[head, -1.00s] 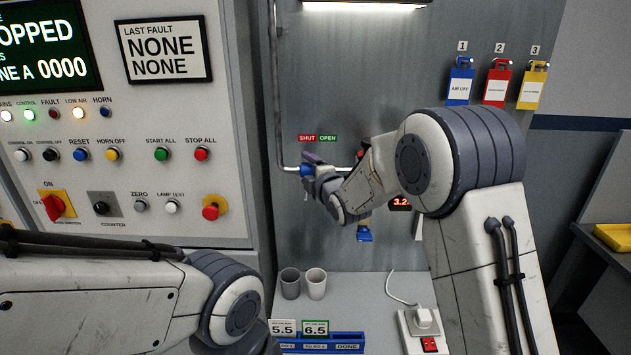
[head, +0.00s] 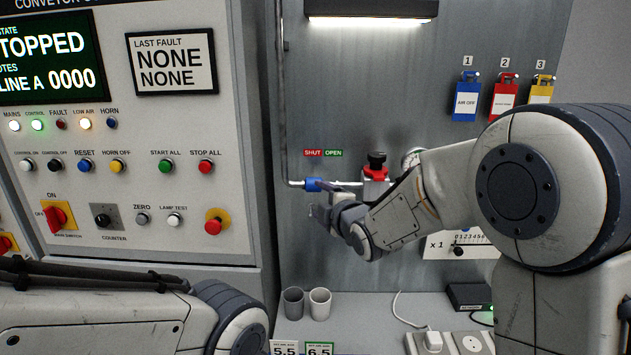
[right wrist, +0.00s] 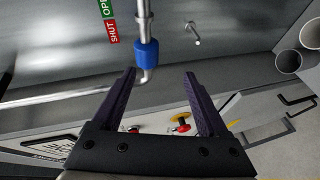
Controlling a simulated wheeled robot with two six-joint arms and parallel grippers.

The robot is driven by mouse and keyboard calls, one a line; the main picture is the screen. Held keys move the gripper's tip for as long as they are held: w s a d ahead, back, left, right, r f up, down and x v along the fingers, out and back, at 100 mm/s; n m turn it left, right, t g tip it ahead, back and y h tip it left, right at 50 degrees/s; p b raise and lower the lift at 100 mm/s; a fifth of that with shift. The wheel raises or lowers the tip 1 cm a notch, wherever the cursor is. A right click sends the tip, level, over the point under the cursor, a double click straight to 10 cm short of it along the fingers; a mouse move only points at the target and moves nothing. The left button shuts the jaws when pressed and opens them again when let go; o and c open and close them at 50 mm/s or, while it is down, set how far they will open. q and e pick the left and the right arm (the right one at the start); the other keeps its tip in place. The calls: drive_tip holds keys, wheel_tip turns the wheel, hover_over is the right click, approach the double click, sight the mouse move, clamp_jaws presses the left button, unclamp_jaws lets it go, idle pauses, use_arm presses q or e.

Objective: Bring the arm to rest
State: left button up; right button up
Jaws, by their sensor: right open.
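My right gripper (head: 322,212) is open and empty in front of the grey metal panel. It sits just below a blue sleeve (head: 316,184) on a thin pipe. In the right wrist view the two dark fingers (right wrist: 161,76) are spread, and the blue sleeve (right wrist: 146,52) shows beyond their tips, with nothing gripped. My right arm reaches in from the right and hides part of the panel. My left arm crosses the lower left of the head view; its gripper is out of sight.
The control cabinet (head: 130,235) with buttons stands at the left. Two cups (head: 320,303) stand on the shelf below the gripper. A regulator with a black knob (head: 376,160) sits on the panel right of the sleeve. Numbered tags (head: 466,107) hang at upper right.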

drive_tip(key=s+a+f+m+g+h, duration=0.15)
drive_tip(key=s+f+m+g, duration=0.3)
drive_tip(key=s, duration=0.55)
drive_tip(key=s+a+f+m+g, duration=0.3)
drive_tip(key=s+f, duration=0.2)
drive_tip(key=s, duration=0.5)
drive_tip(key=s+d+f+m+g+h, duration=0.1)
drive_tip(key=s+d+m+g, duration=0.1)
drive_tip(key=s, duration=0.8)
drive_tip(key=s+d+f+m+g+h, duration=0.1)
drive_tip(key=s+g, duration=0.4)
drive_tip(key=s, duration=0.5)
drive_tip(key=shift+d+f+m, duration=0.7)
drive_tip(key=shift+d+m, duration=0.2)
drive_tip(key=shift+m, duration=0.25)
